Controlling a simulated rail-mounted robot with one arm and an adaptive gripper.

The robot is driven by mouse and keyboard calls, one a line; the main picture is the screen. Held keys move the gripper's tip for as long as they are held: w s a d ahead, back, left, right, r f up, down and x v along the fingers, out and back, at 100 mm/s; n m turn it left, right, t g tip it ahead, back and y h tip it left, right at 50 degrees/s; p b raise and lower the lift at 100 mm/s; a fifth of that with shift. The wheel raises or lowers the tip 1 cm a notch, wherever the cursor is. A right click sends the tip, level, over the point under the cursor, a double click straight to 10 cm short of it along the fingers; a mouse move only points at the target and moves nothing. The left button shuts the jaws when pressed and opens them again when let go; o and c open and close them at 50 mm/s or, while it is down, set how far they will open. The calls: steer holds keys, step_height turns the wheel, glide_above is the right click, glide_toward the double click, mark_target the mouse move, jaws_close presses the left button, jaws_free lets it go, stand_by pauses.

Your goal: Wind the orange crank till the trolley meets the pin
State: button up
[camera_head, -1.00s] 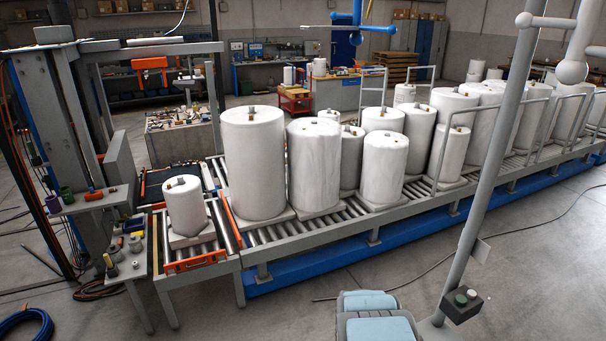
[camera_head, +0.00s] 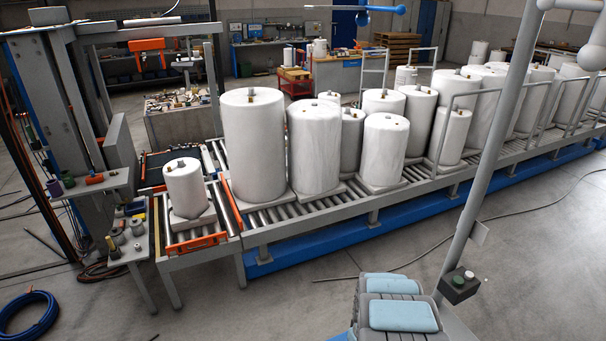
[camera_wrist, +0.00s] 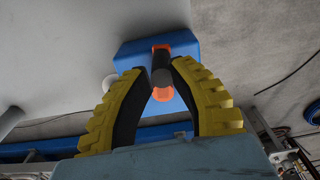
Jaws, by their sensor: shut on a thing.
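In the wrist view, the orange crank (camera_wrist: 183,42) shows in front of a blue block (camera_wrist: 135,52). Its dark round grip (camera_wrist: 161,62) is between the tips of my gripper (camera_wrist: 160,66). The two yellow-ribbed fingers lean together and are shut on the dark grip. Part of the orange shows below the grip, between the fingers. My gripper and the crank cannot be made out in the head view. I cannot make out the trolley or the pin in either view.
In the head view, white cylinder tanks (camera_head: 254,145) stand on a roller conveyor (camera_head: 300,238) with a blue base rail (camera_head: 320,248). A grey post (camera_head: 490,150) carries a switch box (camera_head: 459,285). A blue hose coil (camera_head: 30,318) lies on the floor. Open floor lies right of the post.

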steer(key=shift+c, duration=0.5)
steer(key=shift+w+d, duration=0.1)
steer(key=shift+w+d+r, duration=0.1)
steer(key=shift+w+d, duration=0.05)
steer(key=shift+d, duration=0.15)
steer(key=o, duration=0.6)
steer(key=shift+r, duration=0.15)
step_height(320, 180, up, 5)
steer(key=p, duration=0.2)
steer(key=shift+p, duration=0.3)
